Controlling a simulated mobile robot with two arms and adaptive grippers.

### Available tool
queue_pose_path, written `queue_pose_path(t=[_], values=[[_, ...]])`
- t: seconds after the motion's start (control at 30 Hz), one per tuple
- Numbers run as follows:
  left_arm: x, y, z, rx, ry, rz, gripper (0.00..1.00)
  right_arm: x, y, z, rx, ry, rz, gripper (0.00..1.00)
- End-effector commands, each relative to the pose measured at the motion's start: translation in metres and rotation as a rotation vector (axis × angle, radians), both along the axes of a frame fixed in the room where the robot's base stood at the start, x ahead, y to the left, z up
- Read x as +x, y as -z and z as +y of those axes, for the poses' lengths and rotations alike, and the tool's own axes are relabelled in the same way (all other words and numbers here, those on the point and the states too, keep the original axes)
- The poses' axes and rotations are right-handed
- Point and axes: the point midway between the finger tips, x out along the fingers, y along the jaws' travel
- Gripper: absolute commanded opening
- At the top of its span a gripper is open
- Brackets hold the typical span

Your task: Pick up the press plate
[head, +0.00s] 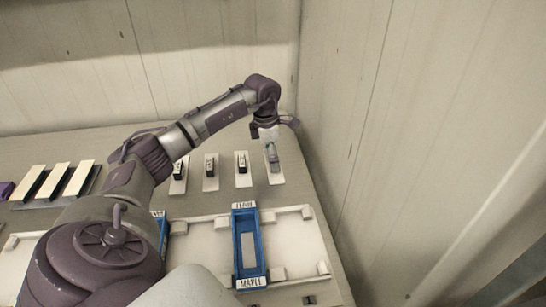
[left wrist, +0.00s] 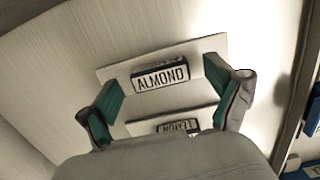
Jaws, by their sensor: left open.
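Several white press plates with dark raised blocks stand in a row on the table in the head view, among them one at the row's left (head: 180,175), then a second (head: 210,172) and a third (head: 242,169). My left gripper (head: 272,157) points down over the rightmost plate (head: 277,179) and partly hides it. In the left wrist view my left gripper (left wrist: 163,88) is open, its green-padded fingers on either side of a block labelled ALMOND (left wrist: 161,79). A second labelled block (left wrist: 178,127) is partly hidden below. My right gripper is not in view.
A blue mould (head: 237,250) labelled MAPLE sits across a white tray (head: 295,245) in front. Several pale bars (head: 50,182) lie on a dark rack at the left. A wall (head: 400,130) rises close on the right.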

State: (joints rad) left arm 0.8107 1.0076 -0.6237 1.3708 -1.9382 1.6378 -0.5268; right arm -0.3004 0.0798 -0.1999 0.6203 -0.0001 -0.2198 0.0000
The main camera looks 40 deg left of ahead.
Motion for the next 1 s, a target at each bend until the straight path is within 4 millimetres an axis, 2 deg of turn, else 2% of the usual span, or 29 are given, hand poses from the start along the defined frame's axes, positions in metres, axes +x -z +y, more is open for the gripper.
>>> queue_pose_path(t=[0.27, 0.6, 0.67, 1.0], values=[[0.0005, 0.0032, -0.0001, 0.001, 0.0, -0.001, 0.9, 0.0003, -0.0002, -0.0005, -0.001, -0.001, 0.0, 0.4], [0.0004, 0.0028, -0.0001, 0.001, 0.0, -0.001, 0.33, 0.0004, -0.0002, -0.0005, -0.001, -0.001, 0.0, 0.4], [0.0004, 0.0028, -0.0001, 0.001, 0.0, -0.001, 0.25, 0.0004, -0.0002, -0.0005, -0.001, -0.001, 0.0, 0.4], [0.0009, -0.0019, 0.0, 0.0, 0.0, -0.003, 0.25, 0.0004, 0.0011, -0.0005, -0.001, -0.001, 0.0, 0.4]])
